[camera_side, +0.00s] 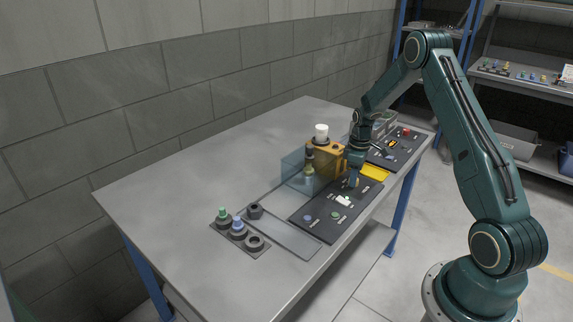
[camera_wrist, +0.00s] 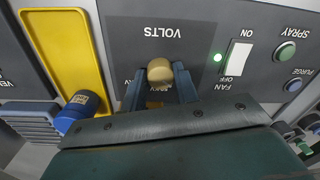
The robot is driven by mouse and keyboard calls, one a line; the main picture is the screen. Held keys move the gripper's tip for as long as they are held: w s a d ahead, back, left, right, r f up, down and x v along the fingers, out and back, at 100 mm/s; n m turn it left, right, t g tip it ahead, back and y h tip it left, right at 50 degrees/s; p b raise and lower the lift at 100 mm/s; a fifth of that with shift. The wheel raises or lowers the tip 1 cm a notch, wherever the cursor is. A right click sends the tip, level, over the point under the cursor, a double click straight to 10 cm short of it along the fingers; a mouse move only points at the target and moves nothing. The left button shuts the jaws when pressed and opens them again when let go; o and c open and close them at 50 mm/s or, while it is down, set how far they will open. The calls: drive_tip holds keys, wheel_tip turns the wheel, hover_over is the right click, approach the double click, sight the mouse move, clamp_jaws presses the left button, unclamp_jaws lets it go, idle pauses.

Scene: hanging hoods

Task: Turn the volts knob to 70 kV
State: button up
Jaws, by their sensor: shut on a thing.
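The volts knob (camera_wrist: 160,72) is a tan, rounded knob under the VOLTS label in the wrist view, which shows upside down. My gripper (camera_wrist: 160,84) has its two blue-grey fingers on either side of the knob and is shut on it. The scale numbers around the knob are mostly covered by the fingers, so I cannot read the setting. In the side view my gripper (camera_side: 353,180) reaches down to the dark control panel (camera_side: 314,215), and the knob is mostly hidden there.
Beside the knob are a white ON/OFF fan switch (camera_wrist: 238,58) with a lit green lamp (camera_wrist: 217,58), a green spray button (camera_wrist: 285,52) and a blue purge button (camera_wrist: 293,86). A yellow plate (camera_wrist: 62,50) lies on the other side. An orange block (camera_side: 325,160) stands behind my gripper.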

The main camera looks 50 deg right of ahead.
drive_tip(key=m, duration=1.1)
drive_tip(key=shift+a+t, duration=0.1)
drive_tip(key=shift+t, duration=0.2)
drive_tip(key=m, duration=1.1)
drive_tip(key=shift+h, duration=0.3)
drive_tip(key=o, duration=1)
drive_tip(key=shift+r, duration=0.1)
drive_tip(key=r, duration=1.3)
drive_tip(key=shift+s+a+r, duration=0.1)
drive_tip(key=shift+s+r, duration=0.25)
